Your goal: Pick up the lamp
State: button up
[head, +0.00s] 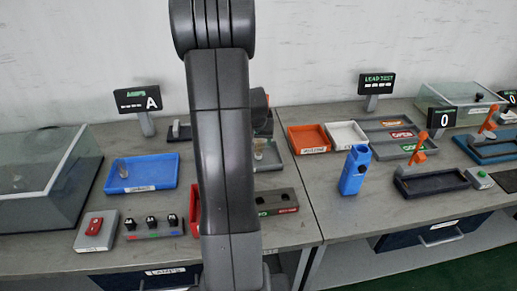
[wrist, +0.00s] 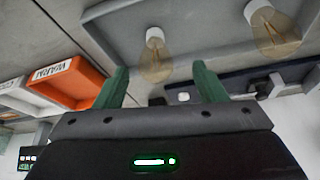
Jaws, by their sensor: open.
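In the wrist view, my gripper (wrist: 158,82) is open, with its two green fingers apart. A clear, amber-tinted lamp (wrist: 157,62) with a white cap appears between the fingertips and slightly beyond them; I cannot tell how far apart they are in depth. A second similar lamp (wrist: 275,38) is at the right. Both are at a grey tray (wrist: 205,35). In the head view, my arm hides the gripper. A small clear piece (head: 261,148) shows just right of my arm, perhaps one of these lamps.
In the wrist view, an orange bin (wrist: 75,80) with a white label lies left of the lamps. In the head view, a blue tray (head: 150,183) holding a clear piece is left of my arm. An orange bin (head: 309,138) and a white bin (head: 345,133) stand right.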

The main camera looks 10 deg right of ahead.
jog(key=x, duration=0.3)
jog(key=shift+w+d+p, duration=0.25)
jog(key=shift+d+p, duration=0.05)
jog(key=shift+w+f, duration=0.2)
jog(key=shift+f, duration=0.4)
jog(key=c, duration=1)
